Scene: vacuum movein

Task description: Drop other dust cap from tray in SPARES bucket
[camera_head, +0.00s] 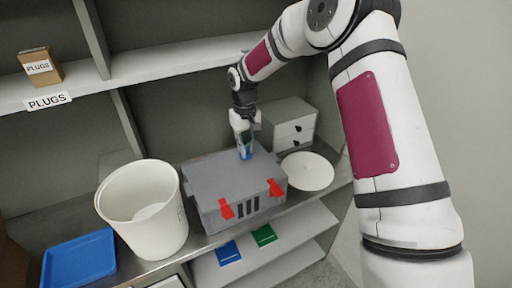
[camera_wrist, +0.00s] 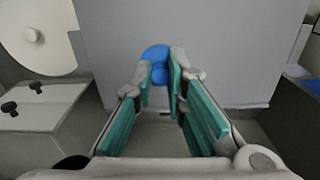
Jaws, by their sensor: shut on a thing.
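My gripper (camera_head: 244,148) is shut on a small blue dust cap, which shows between the fingertips in the wrist view (camera_wrist: 155,58). In the head view the gripper hangs over the back part of the grey case, and the fingers mostly hide the cap. A white round bucket (camera_head: 145,232) stands on the counter left of the case, apart from the gripper. A dark mark is on its right side, too small to read, so I cannot tell if it says SPARES. A blue tray (camera_head: 78,262) lies at the far left and looks empty.
The grey case (camera_head: 225,178) with red latches is between gripper and bucket. A white round disc (camera_head: 307,171) and a small drawer unit (camera_head: 290,124) stand to its right. A PLUGS box (camera_head: 40,66) sits on the upper shelf. Green and blue pieces lie below the counter.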

